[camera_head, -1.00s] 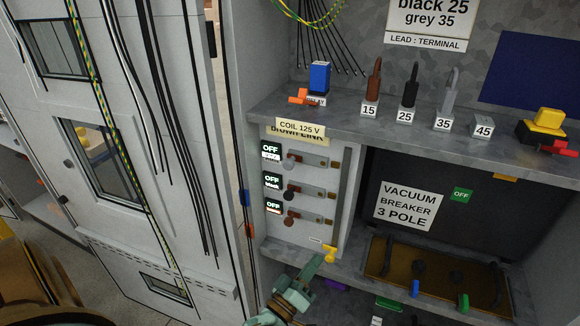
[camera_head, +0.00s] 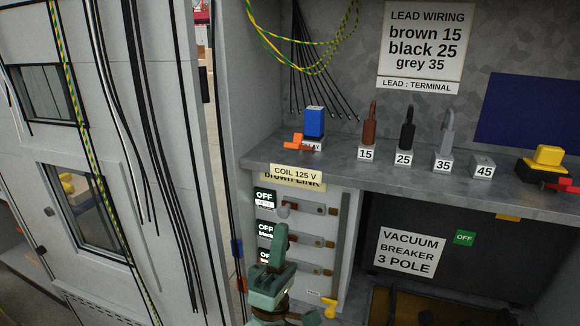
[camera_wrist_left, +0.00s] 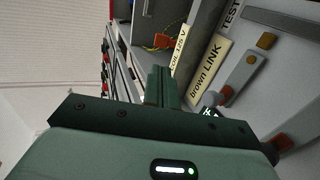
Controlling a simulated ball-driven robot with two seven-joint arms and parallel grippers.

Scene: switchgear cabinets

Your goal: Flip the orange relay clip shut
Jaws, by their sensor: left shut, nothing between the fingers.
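The orange relay clip (camera_head: 293,141) sits at the left front of the blue relay (camera_head: 314,121) on the grey shelf, beside a label partly reading "RELAY". It sticks out to the left of the relay, with a raised part. In the left wrist view an orange piece (camera_wrist_left: 161,41), likely the clip, shows small beyond the fingers. My left gripper (camera_head: 281,228) is shut and empty, pointing up in front of the link panel, below the shelf and apart from the clip. Its closed fingers also show in the left wrist view (camera_wrist_left: 160,84). My right gripper is not in view.
The shelf edge with the "COIL 125 V" label (camera_head: 296,173) lies between my left gripper and the clip. Link switches (camera_head: 306,209) are close to the gripper. Terminals (camera_head: 407,140) stand right of the relay. Yellow-green wires (camera_head: 300,50) hang above.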

